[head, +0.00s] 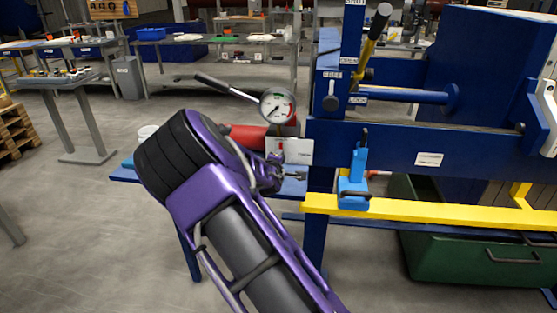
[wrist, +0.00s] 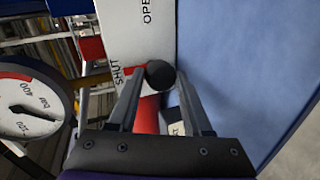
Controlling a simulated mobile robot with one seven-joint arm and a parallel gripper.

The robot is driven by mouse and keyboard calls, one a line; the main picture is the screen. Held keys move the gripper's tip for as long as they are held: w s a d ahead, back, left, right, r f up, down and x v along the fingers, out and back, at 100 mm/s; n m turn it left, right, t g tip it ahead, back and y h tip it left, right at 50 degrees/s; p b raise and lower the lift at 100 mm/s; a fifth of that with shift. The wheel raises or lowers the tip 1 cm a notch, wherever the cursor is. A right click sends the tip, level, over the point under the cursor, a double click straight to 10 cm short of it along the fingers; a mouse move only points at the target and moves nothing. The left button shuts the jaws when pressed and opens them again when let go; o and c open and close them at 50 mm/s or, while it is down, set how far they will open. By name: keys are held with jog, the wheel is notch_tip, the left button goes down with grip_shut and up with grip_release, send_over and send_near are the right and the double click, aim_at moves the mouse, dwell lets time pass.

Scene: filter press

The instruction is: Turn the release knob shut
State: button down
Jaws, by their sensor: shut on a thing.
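The release knob (wrist: 160,74) is a round black end seen between my fingertips in the wrist view. My gripper (wrist: 159,84) is shut on it, one finger on each side. Behind it is a white plate (wrist: 127,35) marked OPEN and SHUT, with a red patch beside SHUT. In the head view my gripper (head: 290,177) is at the blue shelf by the pump, below the white plate (head: 297,150). The knob is hidden there by my gripper and arm. I cannot tell the knob's exact turn.
A pressure gauge (head: 278,106) and a red cylinder (head: 247,136) sit close by; the gauge (wrist: 30,108) is left of my fingers in the wrist view. A black-gripped pump lever (head: 222,85) reaches up left. The blue press frame (head: 400,148) and yellow rail (head: 430,208) stand right.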

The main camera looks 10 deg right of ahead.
dwell(0.4)
jog(key=c, duration=0.6)
grip_release()
jog(key=shift+s+a+r, duration=0.15)
jog(key=shift+s, duration=0.1)
jog(key=p+v, duration=0.3)
jog(key=v, duration=1.3)
jog(key=shift+s, duration=0.35)
jog(key=shift+a+r, duration=0.1)
